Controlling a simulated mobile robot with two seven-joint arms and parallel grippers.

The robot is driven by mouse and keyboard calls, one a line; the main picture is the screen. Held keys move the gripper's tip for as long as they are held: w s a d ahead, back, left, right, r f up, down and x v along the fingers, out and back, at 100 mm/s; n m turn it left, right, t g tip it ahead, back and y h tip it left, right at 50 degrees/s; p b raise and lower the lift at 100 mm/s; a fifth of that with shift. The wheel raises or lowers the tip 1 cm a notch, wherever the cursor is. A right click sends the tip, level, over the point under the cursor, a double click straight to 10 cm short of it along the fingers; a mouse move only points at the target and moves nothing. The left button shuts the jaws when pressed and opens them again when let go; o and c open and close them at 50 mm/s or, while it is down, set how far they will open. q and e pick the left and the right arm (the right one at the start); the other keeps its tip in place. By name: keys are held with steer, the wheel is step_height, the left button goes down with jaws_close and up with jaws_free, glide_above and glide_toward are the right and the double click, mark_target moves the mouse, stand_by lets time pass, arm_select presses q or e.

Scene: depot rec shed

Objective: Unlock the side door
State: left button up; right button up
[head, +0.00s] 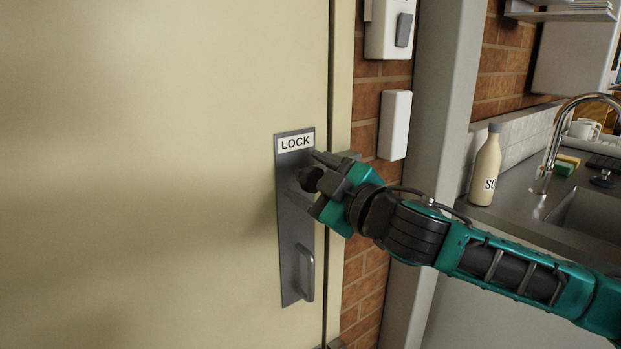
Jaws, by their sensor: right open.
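The side door (150,180) is a cream panel filling the left of the head view, and it looks closed. A grey lock plate (287,235) is fixed near its right edge, with a white label reading "LOCK" (295,142) at the top and a pull handle (305,272) at the bottom. My right gripper (308,184) is open in front of the plate, just below the label. Its fingers are around or close to a dark knob (311,179) on the plate, which they partly hide. I cannot tell whether they touch it. My left gripper is not in view.
A brick wall (365,120) with a white switch box (390,30) and a white box (395,125) is right of the door. Further right, a counter has a soap bottle (486,170), a sponge (565,166), a tap (550,150) and a sink (590,215).

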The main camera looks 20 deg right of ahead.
steer(key=shift+c, duration=0.3)
steer(key=c, duration=0.3)
jaws_close()
